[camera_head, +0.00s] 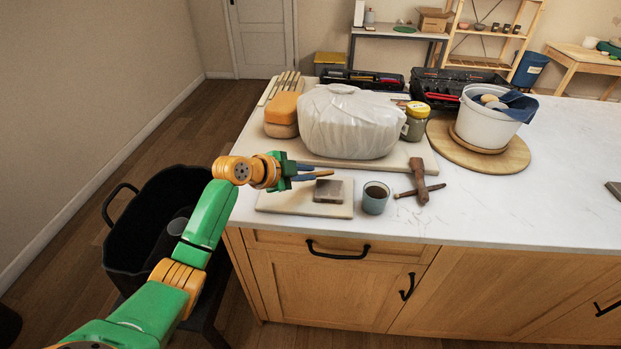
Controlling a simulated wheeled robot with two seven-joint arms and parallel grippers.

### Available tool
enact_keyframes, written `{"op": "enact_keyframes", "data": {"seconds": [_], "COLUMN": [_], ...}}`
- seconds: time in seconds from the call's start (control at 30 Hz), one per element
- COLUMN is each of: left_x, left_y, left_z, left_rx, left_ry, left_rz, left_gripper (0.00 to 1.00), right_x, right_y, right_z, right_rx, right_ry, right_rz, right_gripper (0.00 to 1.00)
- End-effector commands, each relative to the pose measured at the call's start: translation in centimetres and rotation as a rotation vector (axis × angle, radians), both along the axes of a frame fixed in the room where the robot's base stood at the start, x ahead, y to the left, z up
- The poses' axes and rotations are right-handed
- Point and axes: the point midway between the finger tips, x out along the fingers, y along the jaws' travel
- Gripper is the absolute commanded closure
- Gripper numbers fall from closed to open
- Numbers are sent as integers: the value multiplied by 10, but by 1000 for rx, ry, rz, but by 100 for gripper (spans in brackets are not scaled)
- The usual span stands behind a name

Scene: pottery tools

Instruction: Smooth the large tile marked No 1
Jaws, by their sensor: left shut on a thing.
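My left gripper (290,172) reaches in from the left over the front left of the counter. It is shut on a thin tool with a wooden-looking handle (315,174); the tool's full shape is partly hidden by the fingers. I cannot read any No 1 mark, so I cannot tell whether this slab is the large tile. My right gripper is not in view.
A grey-blue cup (375,198) and a wooden mallet-like tool (419,182) stand and lie right of the slab. Behind are a wrapped white lump (350,122), orange sponges (282,113), a jar (415,123) and a white bucket (487,120). The counter's right front (520,210) is clear.

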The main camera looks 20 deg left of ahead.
Motion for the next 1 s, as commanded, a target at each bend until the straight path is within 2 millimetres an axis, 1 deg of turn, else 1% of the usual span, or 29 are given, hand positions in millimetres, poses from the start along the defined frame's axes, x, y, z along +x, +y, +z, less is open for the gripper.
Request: {"op": "enact_keyframes", "data": {"seconds": [0.27, 0.67, 0.77, 0.9, 1.0], "left_x": [0, 0, -2, -10, -14], "left_y": [0, 0, -1, -7, -10], "left_z": [-1, -14, -11, -8, -9], "left_rx": [0, 1, 1, 2, 1], "left_ry": [0, 0, 0, 2, 1], "left_rz": [0, 1, 1, 0, 0], "left_gripper": [100, 100, 100, 100, 100], "right_x": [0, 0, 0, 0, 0], "right_y": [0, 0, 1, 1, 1], "right_z": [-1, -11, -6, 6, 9], "right_rx": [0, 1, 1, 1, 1], "right_ry": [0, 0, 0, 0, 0], "right_rz": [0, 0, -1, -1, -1], "right_gripper": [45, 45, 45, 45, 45]}}
